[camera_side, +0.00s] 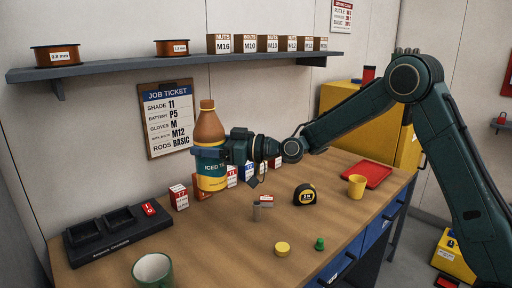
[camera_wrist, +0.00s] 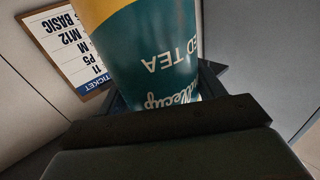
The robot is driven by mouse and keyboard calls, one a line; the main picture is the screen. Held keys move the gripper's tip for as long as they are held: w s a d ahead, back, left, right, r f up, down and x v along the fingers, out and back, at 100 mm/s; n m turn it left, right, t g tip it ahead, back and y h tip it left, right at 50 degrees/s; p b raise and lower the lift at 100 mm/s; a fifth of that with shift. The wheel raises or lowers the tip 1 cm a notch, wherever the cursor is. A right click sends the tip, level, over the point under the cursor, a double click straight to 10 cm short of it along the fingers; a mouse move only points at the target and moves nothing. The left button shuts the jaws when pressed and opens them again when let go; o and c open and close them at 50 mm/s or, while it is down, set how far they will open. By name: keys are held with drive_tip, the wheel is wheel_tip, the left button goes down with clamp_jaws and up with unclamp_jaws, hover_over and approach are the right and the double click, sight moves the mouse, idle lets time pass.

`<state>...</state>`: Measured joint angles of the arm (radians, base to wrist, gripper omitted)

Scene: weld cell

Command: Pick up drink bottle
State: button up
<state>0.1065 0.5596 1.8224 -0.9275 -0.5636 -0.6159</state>
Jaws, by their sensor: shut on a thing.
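The drink bottle (camera_side: 211,172) is brown with an orange-brown cap and a teal and yellow label reading "ICED TEA". My gripper (camera_side: 208,152) is shut around the upper middle of the bottle from the right. In the side view the bottle is upright and looks raised above the bench, in front of the wall; the exact gap below it is hard to tell. In the wrist view the teal label of the bottle (camera_wrist: 155,55) fills the middle, with its lettering upside down, between the dark jaws.
The wooden bench (camera_side: 225,240) holds small boxes (camera_side: 179,197), a charger (camera_side: 115,232), a green mug (camera_side: 152,270), a tape measure (camera_side: 304,195), a yellow cup (camera_side: 356,186) and a red tray (camera_side: 366,173). A shelf (camera_side: 180,64) and a job ticket board (camera_side: 167,118) are on the wall behind.

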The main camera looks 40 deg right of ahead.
sight(218, 125)
drive_tip(key=shift+r, duration=2.65)
